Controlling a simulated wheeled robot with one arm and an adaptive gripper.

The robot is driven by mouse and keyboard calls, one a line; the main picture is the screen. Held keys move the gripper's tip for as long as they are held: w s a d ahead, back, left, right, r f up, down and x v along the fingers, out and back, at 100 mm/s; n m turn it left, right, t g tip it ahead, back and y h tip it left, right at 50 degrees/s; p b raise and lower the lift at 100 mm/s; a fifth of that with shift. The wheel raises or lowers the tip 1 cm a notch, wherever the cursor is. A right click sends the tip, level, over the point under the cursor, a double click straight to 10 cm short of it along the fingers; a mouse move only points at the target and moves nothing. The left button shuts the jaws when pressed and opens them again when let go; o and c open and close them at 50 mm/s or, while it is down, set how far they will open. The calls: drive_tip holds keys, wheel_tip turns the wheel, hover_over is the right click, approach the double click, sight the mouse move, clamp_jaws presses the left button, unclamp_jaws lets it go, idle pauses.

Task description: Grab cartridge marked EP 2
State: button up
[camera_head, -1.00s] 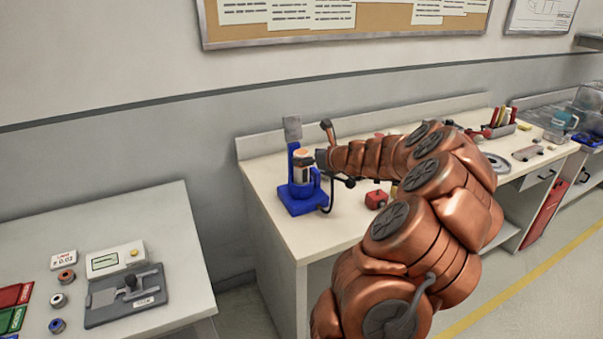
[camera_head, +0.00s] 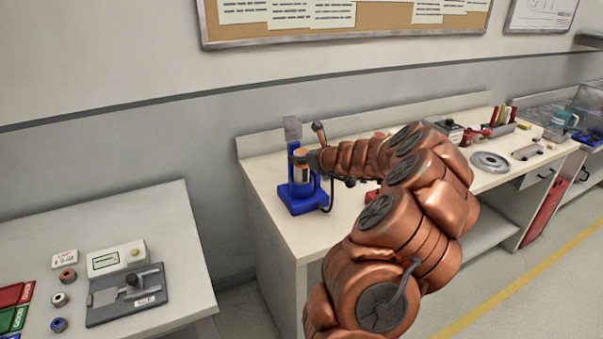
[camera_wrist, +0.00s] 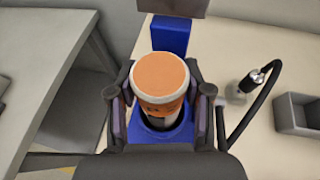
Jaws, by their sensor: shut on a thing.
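The cartridge (camera_wrist: 160,80) is a cylinder with an orange top and a pale rim. In the wrist view it stands between my gripper's fingers, and the marking on its side is too small to read. In the head view the cartridge (camera_head: 301,172) stands upright at the blue stand (camera_head: 300,201) on the bench. My gripper (camera_wrist: 160,98) is shut on the cartridge, with a dark finger on each side of it. The blue stand (camera_wrist: 170,38) shows behind and below it in the wrist view; the cartridge's lower end is hidden.
A black cable and metal-tipped tool (camera_wrist: 257,77) are right of the stand, with a grey bin (camera_wrist: 298,113) further right. A separate table (camera_head: 178,222) with a grey device (camera_head: 125,297) stands at left, across a gap. Behind the bench is a wall.

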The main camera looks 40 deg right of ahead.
clamp_jaws()
drive_tip(key=shift+r, duration=0.1)
